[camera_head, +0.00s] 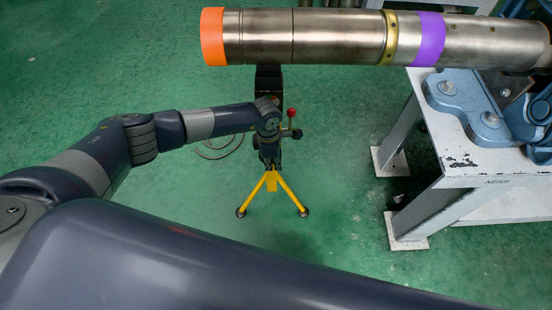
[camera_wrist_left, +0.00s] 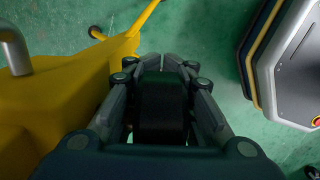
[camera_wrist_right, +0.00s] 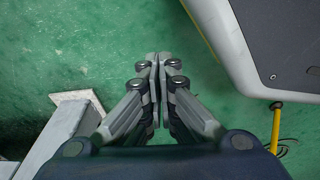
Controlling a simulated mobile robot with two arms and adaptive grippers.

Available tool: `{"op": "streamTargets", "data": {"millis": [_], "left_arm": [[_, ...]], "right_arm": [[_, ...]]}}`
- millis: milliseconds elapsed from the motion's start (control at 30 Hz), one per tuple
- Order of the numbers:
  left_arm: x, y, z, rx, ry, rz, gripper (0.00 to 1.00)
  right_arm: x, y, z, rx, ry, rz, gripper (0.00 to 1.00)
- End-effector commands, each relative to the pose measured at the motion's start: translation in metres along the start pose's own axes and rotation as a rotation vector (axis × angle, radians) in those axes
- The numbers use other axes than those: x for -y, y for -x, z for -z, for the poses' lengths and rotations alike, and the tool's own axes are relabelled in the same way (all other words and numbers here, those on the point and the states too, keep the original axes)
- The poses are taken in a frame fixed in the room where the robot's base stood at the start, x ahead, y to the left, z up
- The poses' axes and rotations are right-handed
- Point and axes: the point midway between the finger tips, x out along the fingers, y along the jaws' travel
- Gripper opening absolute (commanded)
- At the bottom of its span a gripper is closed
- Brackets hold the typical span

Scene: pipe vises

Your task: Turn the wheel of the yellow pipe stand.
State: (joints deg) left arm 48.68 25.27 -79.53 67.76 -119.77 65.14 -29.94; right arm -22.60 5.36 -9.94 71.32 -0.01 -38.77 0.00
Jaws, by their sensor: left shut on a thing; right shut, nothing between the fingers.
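The yellow pipe stand (camera_head: 271,182) stands on the floor under the pipe in the head view, its yellow legs spread. Its yellow body (camera_wrist_left: 60,85) fills the left of the left wrist view. My left gripper (camera_wrist_left: 162,64) is beside that body, its fingers closed around a dark block-like part (camera_wrist_left: 162,108). This part seems to belong to the stand's wheel, but its full outline is hidden by the gripper. In the head view, my left wrist covers much of the stand's upper part. My right gripper (camera_wrist_right: 157,60) is shut and empty above the floor, away from the stand's body.
A metal pipe (camera_head: 330,35) with orange, gold and purple bands lies above the stand. A red-knobbed lever (camera_head: 291,114) is right by my left wrist. A white metal table (camera_head: 450,170) with blue clamps stands at right. Green floor is open between table and stand.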

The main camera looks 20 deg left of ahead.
Motion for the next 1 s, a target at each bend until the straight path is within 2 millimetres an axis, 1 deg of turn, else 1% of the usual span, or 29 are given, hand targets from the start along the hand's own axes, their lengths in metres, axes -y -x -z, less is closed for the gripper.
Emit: {"op": "streamTargets", "data": {"millis": [33, 167, 300, 533, 733, 1000], "left_arm": [[0.003, -0.002, -0.001, -0.039, -0.006, 0.003, 0.00], [0.003, -0.004, 0.003, -0.135, -0.004, 0.004, 0.00], [0.002, -0.004, 0.008, -0.217, -0.003, 0.003, 0.00], [0.002, -0.004, 0.011, -0.299, -0.003, 0.003, 0.00], [0.003, -0.002, 0.013, -0.326, -0.001, 0.003, 0.00], [0.002, -0.002, 0.013, -0.328, 0.000, 0.003, 0.00]], "right_arm": [[0.000, 0.000, 0.002, -0.003, 0.000, 0.000, 0.00], [-0.001, 0.005, 0.011, -0.010, -0.002, -0.001, 0.00], [-0.001, 0.014, 0.024, -0.018, -0.004, -0.002, 0.00], [-0.002, 0.029, 0.040, -0.029, -0.006, -0.003, 0.00], [-0.003, 0.034, 0.045, -0.032, -0.007, -0.004, 0.00], [-0.003, 0.035, 0.045, -0.031, -0.007, -0.004, 0.00]]}}
